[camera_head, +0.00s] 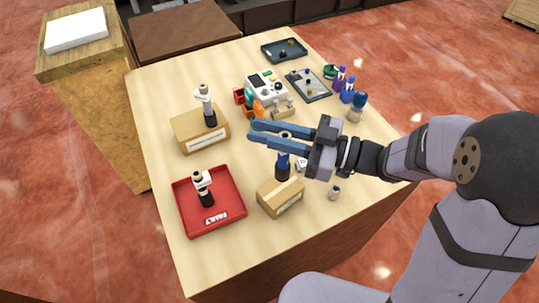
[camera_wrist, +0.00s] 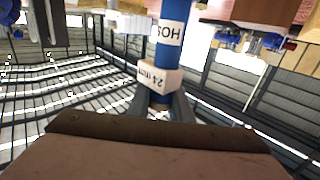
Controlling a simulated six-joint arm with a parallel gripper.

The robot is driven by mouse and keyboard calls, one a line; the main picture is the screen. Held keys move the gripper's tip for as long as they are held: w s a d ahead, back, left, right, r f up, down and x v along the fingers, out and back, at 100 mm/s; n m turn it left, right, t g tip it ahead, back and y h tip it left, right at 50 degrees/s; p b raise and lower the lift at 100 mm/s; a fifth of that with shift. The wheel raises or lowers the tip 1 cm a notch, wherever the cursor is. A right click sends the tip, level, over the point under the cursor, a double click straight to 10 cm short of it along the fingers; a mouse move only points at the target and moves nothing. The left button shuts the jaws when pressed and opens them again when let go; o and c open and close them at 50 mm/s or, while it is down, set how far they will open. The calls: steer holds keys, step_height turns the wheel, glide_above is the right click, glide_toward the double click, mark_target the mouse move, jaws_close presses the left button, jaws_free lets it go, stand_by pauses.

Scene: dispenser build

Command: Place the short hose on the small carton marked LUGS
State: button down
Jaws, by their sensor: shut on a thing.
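The short hose (camera_head: 283,165) is an upright piece with a blue body and a dark lower end. In the wrist view the hose (camera_wrist: 173,50) shows a blue tube, a label reading "HOS" upside down, and a white block marked "24". The small carton (camera_head: 278,192) stands near the table's front edge, just below the hose in the picture. Its top is bare and its front label is too small to read. Whether the hose's lower end touches the table cannot be told.
A larger carton (camera_head: 183,129) bears an upright white-and-dark piece (camera_head: 208,107). A red tray (camera_head: 178,211) holds a similar piece (camera_head: 204,190). A small cylinder (camera_head: 335,192) stands right of the small carton. A white device (camera_head: 266,86), dark trays and several bottles fill the back.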

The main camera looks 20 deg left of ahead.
step_height(320, 180, down, 6)
steer(key=shift+f+p, duration=0.25)
steer(key=shift+p, duration=0.2)
stand_by(0.3)
steer(key=shift+f, duration=0.1)
steer(key=shift+f, duration=0.1)
steer(key=c, duration=1.6)
jaws_free()
steer(key=d+b, duration=0.4)
steer(key=d, duration=0.8)
